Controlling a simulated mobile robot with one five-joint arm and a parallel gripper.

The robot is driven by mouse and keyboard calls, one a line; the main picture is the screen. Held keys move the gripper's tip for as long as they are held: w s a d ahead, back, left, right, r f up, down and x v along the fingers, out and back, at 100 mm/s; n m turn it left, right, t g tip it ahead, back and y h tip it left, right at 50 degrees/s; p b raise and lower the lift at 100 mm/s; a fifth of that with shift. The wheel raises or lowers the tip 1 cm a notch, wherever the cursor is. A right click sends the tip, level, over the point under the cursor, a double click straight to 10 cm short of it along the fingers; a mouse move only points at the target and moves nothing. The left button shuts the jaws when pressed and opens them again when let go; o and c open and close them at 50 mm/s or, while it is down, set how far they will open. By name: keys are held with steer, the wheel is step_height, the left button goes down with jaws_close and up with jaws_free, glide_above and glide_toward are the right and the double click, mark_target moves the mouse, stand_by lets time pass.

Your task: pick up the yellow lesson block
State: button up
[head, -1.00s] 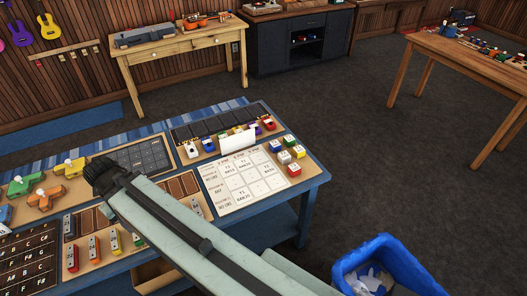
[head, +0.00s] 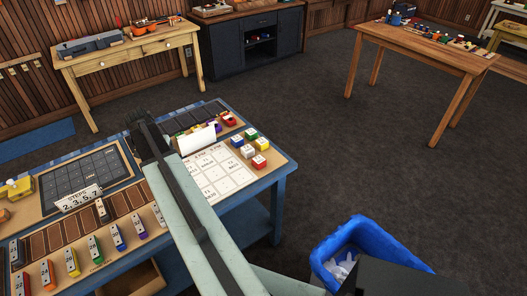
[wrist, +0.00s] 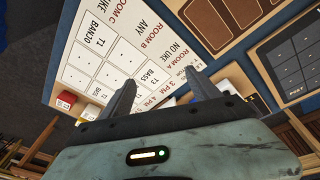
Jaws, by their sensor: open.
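The yellow lesson block (head: 262,143) sits at the right end of the blue table, in a small cluster with green (head: 251,134), blue (head: 237,141), white (head: 247,151) and red (head: 259,161) blocks. My gripper is open and empty in the wrist view (wrist: 158,88), above the lesson chart (wrist: 105,60). In the head view my arm hides its fingertips, and its end is left of the yellow block, apart from it. The wrist view shows a red block (wrist: 65,100) and a white block (wrist: 87,112) at left; I cannot clearly make out the yellow one there.
A white folded card (head: 197,139) stands behind the chart (head: 222,177), near my arm. Several coloured blocks lie in front. A blue bin (head: 365,240) stands on the floor at lower right. Open floor lies between the blue table and the wooden table (head: 430,52).

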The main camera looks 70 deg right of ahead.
steer(key=s+d+f+m+b, duration=0.1)
steer(key=s+d+m, duration=0.1)
steer(key=s+d, duration=0.35)
steer(key=s+d+f+m+g+b, duration=0.1)
steer(key=s+d+m, duration=0.1)
steer(key=d, duration=0.7)
steer(key=s+d+f+m+b, duration=0.1)
steer(key=s+d+f+m, duration=0.1)
steer(key=s+d, duration=0.35)
steer(key=m+g+h+b, duration=0.1)
steer(key=m, duration=0.4)
glide_toward(262, 141)
steer(key=shift+s+d+f, duration=0.25)
steer(key=shift+f, duration=0.3)
steer(key=shift+s+d+f, duration=0.3)
steer(key=shift+f, duration=0.2)
steer(key=b+x, duration=0.7)
steer(key=x, duration=0.1)
steer(key=shift+w+a+f+b, duration=0.1)
steer(key=shift+w+a+b, duration=0.15)
steer(key=shift+b, duration=0.15)
steer(key=c, duration=1.4)
